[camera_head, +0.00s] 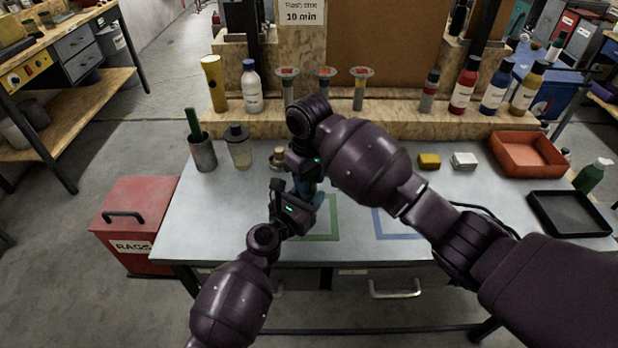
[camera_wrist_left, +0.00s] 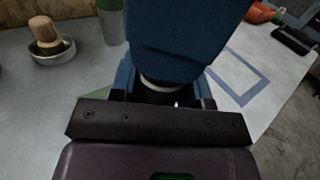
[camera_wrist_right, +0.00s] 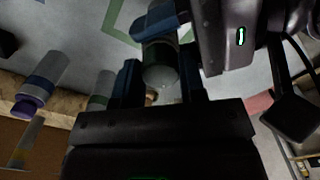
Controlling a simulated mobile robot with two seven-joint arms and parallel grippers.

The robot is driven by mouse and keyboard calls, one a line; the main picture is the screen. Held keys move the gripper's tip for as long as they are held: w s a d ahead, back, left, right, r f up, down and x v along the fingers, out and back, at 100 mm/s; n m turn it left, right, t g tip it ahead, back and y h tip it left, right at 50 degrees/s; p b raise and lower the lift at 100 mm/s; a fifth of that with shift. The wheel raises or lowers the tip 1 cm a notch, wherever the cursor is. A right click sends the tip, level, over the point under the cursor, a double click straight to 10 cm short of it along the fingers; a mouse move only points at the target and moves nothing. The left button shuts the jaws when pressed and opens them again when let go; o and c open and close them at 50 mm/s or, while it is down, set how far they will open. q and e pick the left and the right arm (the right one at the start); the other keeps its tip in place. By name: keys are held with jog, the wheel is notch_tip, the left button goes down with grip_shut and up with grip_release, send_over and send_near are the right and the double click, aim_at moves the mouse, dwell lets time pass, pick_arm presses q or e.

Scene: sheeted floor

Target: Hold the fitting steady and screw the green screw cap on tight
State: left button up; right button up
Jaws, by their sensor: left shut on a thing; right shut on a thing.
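My left gripper (camera_head: 302,203) and right gripper (camera_head: 304,172) meet over the left half of the table, the right one above the left. In the left wrist view my left gripper (camera_wrist_left: 163,92) is shut on the fitting (camera_wrist_left: 162,84), seen only as a pale ring and dark body. A large blue part of my right gripper (camera_wrist_left: 185,40) covers what is above. In the right wrist view my right gripper (camera_wrist_right: 162,88) is shut on the green screw cap (camera_wrist_right: 160,72), a dark greenish cylinder with a pale grey end. The join of cap and fitting is hidden.
A green outlined square (camera_head: 330,238) and a blue one (camera_head: 383,237) mark the table. A brush (camera_head: 278,157), a jar (camera_head: 239,150) and a dark cup (camera_head: 203,155) stand at left. A red tray (camera_head: 500,158) and black tray (camera_head: 545,222) lie right. Bottles line the back ledge.

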jog(key=shift+m, duration=0.7)
jog(key=o, duration=1.1)
notch_tip(320, 180, up, 12)
pick_arm(q)
jog(key=o, duration=1.2)
jog(key=shift+c, duration=0.2)
